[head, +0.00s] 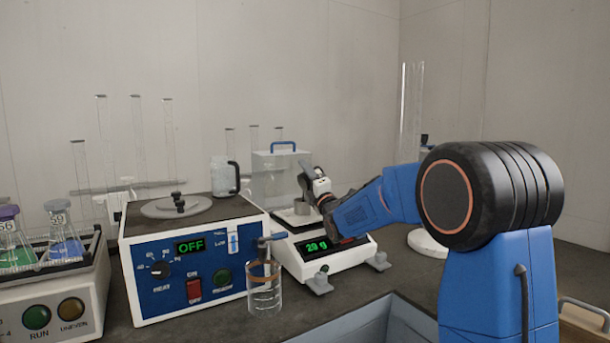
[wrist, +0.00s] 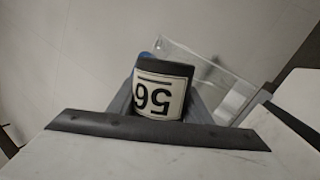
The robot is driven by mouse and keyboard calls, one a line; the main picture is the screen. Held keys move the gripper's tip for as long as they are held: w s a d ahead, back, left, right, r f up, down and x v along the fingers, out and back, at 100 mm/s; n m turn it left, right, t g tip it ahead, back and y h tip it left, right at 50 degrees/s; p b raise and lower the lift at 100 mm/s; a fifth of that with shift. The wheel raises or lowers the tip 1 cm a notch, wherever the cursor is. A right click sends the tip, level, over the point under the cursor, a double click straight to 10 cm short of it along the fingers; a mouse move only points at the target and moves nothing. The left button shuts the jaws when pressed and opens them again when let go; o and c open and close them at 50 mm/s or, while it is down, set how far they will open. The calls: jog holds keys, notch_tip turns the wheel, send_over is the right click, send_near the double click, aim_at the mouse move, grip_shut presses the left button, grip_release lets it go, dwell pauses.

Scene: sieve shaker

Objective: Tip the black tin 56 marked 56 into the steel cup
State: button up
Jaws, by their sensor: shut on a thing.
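The black tin 56 (wrist: 160,93) shows in the wrist view with its white label and the number upside down. My gripper (wrist: 156,108) is shut on it, with a finger on either side. In the head view my gripper (head: 312,188) is above the balance (head: 335,250), and the tin there is small and partly hidden, dark against the gripper. The steel cup (head: 301,208) appears to be on the balance pan, right below the gripper and partly covered by it. The inside of the cup and the tin's mouth are not visible.
The balance display is lit green and seems to read 29 g. Left of it stand a blue-fronted machine (head: 195,265) showing OFF and a glass beaker (head: 264,290). A clear box (head: 273,175) with a blue handle stands behind. Flasks (head: 62,235) sit in a shaker at far left.

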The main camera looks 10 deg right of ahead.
dwell(0.4)
jog(key=m+h, duration=0.1)
jog(key=m, duration=0.1)
jog(key=d+m+h, duration=0.1)
jog(key=m, duration=0.1)
jog(key=m+h, duration=0.1)
jog(key=m, duration=0.1)
jog(key=shift+w+d+f+h, duration=0.1)
jog(key=shift+w+d+h, duration=0.15)
jog(key=shift+d+h, duration=0.05)
jog(key=shift+w+d+f+m+g+h, duration=0.1)
jog(key=shift+d+m+g+h, duration=0.25)
jog(key=shift+m, duration=0.7)
jog(key=shift+w+d+m+g+h, duration=0.1)
jog(key=shift+m+h, duration=0.5)
jog(key=shift+m, duration=0.4)
jog(key=shift+d+f+m+g+h, duration=0.2)
jog(key=shift+m+h, duration=0.25)
jog(key=shift+m, duration=0.6)
jog(key=shift+r, duration=0.15)
jog(key=m, duration=0.1)
jog(key=m+g, duration=0.1)
jog(key=m, duration=0.1)
jog(key=m+g+h, duration=0.1)
jog(key=m, duration=0.1)
jog(key=shift+d+f, duration=0.2)
jog(key=shift+f, duration=0.1)
